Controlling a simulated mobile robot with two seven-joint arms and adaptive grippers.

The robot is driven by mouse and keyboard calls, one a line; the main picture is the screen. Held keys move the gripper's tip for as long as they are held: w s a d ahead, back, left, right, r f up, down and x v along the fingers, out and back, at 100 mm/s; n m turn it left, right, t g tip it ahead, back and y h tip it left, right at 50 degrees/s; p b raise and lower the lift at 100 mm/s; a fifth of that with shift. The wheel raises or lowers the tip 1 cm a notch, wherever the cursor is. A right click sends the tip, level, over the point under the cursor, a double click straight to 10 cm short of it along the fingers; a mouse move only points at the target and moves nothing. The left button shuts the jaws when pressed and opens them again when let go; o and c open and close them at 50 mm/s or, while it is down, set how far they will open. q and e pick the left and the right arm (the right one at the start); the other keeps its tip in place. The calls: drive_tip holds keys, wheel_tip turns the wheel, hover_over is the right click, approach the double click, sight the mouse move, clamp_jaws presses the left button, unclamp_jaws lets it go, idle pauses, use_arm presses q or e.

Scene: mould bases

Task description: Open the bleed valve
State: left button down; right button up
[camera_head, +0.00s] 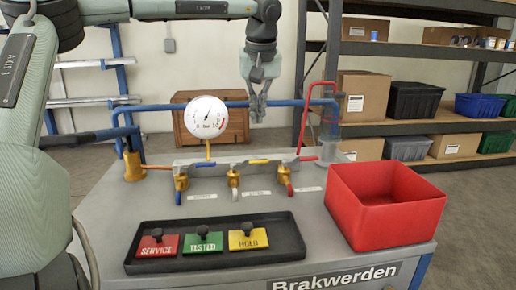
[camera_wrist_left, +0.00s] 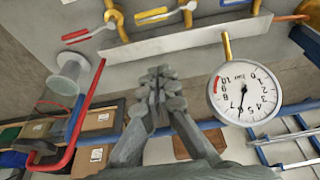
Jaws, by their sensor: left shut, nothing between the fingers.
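My left gripper (camera_head: 257,112) hangs fingers-down behind the valve row, shut and empty, at the height of the blue pipe; its closed fingers also show in the left wrist view (camera_wrist_left: 160,80). Three brass valves stand in a row on the bench: the left one (camera_head: 181,183) has a blue handle, the middle one (camera_head: 233,179) a yellow handle, the right one (camera_head: 284,175) a red handle. The gripper touches none of these handles. The small labels beside them are unreadable, so I cannot tell which is the bleed valve. My right gripper is not in view.
A round pressure gauge (camera_head: 206,117) stands left of the gripper. The blue pipe (camera_head: 160,106) and a red pipe (camera_head: 304,112) rise around it. A black tray (camera_head: 285,240) with three tags and a red bin (camera_head: 385,205) occupy the bench front. Shelves stand behind.

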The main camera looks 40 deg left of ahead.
sight(257, 162)
use_arm(q)
drive_tip(key=x, duration=1)
drive_tip(key=shift+f+p, duration=0.2)
drive_tip(key=shift+p, duration=0.15)
drive_tip(key=s+d, duration=0.2)
drive_tip(key=shift+s+d+r+p, duration=0.1)
drive_tip(key=shift+d+r+p, duration=0.2)
drive_tip(key=shift+d, duration=0.1)
drive_tip(key=shift+s+d+f, duration=0.15)
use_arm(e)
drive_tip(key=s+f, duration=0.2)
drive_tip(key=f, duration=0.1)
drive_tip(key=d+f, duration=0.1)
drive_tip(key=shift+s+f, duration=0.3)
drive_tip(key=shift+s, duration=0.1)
use_arm(q)
drive_tip(key=shift+d, duration=0.1)
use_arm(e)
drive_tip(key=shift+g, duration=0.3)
